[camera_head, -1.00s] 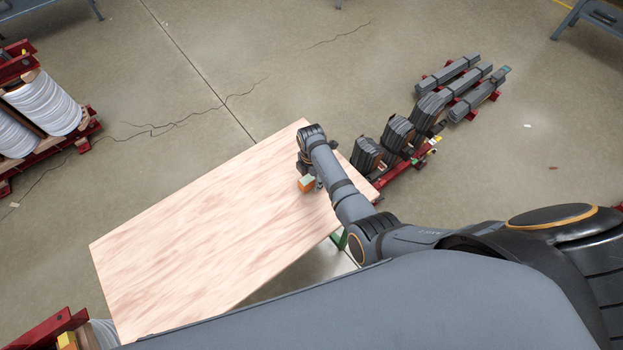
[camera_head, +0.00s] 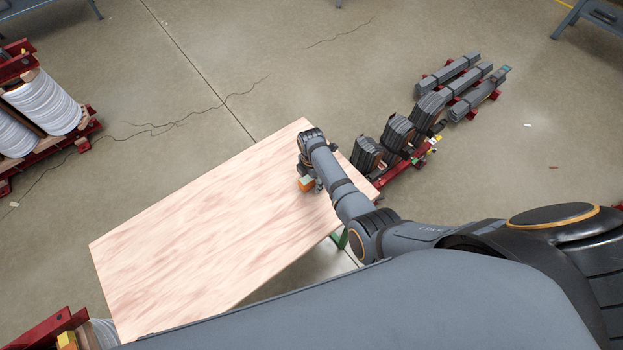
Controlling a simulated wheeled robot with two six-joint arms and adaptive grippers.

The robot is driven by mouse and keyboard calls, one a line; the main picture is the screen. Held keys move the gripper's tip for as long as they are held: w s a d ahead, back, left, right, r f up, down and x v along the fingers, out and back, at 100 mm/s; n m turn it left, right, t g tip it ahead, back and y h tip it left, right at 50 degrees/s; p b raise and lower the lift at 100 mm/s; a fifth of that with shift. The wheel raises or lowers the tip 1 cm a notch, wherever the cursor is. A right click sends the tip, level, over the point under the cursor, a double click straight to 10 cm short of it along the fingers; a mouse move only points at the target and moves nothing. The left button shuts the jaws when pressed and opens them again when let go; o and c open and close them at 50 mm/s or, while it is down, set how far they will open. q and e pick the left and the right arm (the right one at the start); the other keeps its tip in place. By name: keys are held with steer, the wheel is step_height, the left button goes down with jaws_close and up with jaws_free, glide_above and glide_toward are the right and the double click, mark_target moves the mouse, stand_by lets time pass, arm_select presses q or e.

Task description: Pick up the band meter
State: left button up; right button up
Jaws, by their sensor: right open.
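The band meter appears as a small orange box (camera_head: 306,184) on the right part of the wooden table. My right gripper (camera_head: 308,177) points down at the box from above, under the wrist of my right arm. The gripper is open. It covers the top of the box, and I cannot tell whether its fingers touch the box. My left gripper is not in view.
The wooden table top (camera_head: 200,240) is otherwise bare. A dark core stack on a red frame (camera_head: 397,133) stands just beyond its right edge. White coils (camera_head: 45,105) on a red stand are at the left. Cracked concrete floor lies around.

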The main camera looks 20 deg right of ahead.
jaws_close()
steer(key=shift+r, duration=0.1)
stand_by(0.4)
